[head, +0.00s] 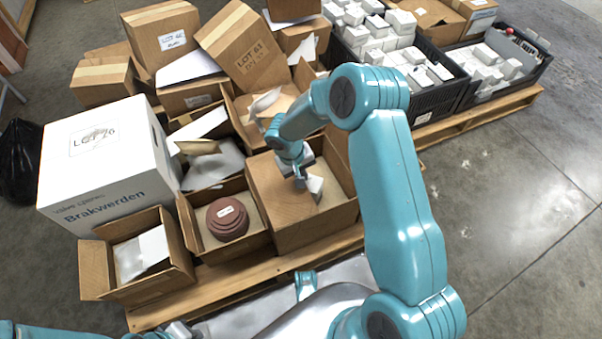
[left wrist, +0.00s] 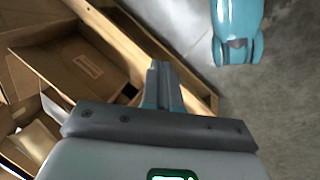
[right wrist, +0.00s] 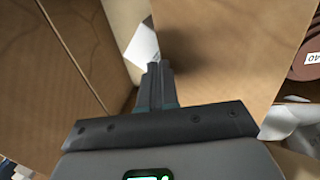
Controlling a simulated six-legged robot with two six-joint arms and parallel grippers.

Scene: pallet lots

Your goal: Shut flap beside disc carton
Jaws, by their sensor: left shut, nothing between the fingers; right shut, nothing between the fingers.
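The disc carton (head: 190,222) holds a stack of reddish-brown discs (head: 228,216); the discs also show at the right edge of the right wrist view (right wrist: 308,60). The carton beside it (head: 335,212) has a broad flap (head: 268,190) lying nearly flat over its left part. This flap also shows in the right wrist view (right wrist: 225,45). The carton's right part is open. My right gripper (head: 308,186) is shut and empty at the flap's inner edge; contact is unclear. My left gripper (head: 178,328) is shut and empty, low near the pallet's front edge.
A white box (head: 105,175) stands left, with an open carton (head: 150,285) in front of it. Stacked cartons (head: 245,45) stand behind. Black crates (head: 440,95) of white blocks fill the back right. The pallet (head: 270,272) borders clear floor at right.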

